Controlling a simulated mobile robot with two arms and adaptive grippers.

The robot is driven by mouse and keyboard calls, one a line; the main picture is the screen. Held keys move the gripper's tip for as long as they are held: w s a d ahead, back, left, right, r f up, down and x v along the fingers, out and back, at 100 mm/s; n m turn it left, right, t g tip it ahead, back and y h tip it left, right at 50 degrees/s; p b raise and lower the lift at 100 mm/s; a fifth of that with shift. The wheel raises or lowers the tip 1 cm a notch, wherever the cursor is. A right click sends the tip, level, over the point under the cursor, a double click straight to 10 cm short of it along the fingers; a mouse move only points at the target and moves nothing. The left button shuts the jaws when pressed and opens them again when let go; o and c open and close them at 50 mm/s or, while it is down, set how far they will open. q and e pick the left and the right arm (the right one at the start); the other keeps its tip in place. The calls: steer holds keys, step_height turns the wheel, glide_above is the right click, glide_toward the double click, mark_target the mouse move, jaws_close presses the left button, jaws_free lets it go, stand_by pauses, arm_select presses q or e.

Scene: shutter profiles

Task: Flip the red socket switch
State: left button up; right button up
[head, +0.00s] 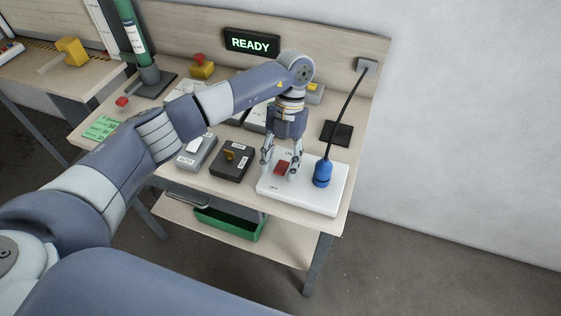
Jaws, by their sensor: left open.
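The red socket switch (283,168) is set in a white socket box (317,204) at the front right of the workbench. "ON" is marked at its far side and "OFF" at its near side. A blue plug (322,173) stands in the right part of the box. My left gripper (280,174) points down over the switch, open, with one finger on each side of it. I cannot tell whether the fingers touch the switch or the box. Which way the switch is tilted is not clear. My right gripper is not in view.
A black cable runs from the plug to a wall outlet (366,66). A black pad (336,133) lies behind. A "READY" sign (251,43) is at the back.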

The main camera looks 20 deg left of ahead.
arm_select(q)
steer(key=v, duration=1.2)
